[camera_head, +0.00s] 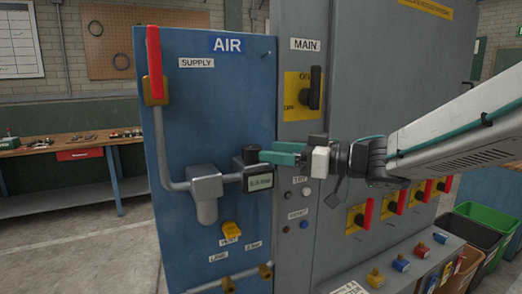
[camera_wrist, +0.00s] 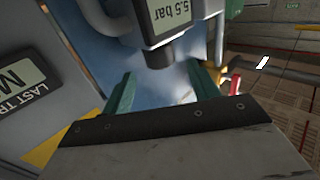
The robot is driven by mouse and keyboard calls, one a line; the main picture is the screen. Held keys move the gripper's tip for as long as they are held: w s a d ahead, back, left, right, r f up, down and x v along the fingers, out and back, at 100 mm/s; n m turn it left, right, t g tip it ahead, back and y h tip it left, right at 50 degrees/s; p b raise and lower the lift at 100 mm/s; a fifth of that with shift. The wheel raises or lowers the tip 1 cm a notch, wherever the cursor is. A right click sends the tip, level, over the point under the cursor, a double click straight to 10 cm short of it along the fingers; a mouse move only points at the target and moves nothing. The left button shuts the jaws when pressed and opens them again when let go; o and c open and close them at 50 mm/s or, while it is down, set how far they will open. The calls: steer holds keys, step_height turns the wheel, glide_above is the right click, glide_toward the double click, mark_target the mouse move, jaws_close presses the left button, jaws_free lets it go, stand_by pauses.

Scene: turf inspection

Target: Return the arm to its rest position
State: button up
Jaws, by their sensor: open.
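My arm (camera_head: 455,135) reaches in from the right in the head view, extended toward the blue air panel (camera_head: 215,105). My gripper (camera_head: 268,153) has teal fingers, close to the black knob (camera_head: 251,152) above the small display box (camera_head: 258,181). In the wrist view the fingers of my gripper (camera_wrist: 162,85) stand apart, with the display box (camera_wrist: 165,35) reading 5.5 bar beyond them. Nothing is seen held between them. Whether a finger touches the knob I cannot tell.
A grey cabinet (camera_head: 385,60) with a black main switch (camera_head: 315,88) and several red-handled levers (camera_head: 368,213) stands behind my arm. A red supply lever (camera_head: 154,50) points up at left. Bins (camera_head: 490,222) stand at right; a workbench (camera_head: 70,145) at left.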

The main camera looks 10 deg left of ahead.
steer(key=shift+s+d, duration=0.1)
steer(key=shift+d, duration=0.7)
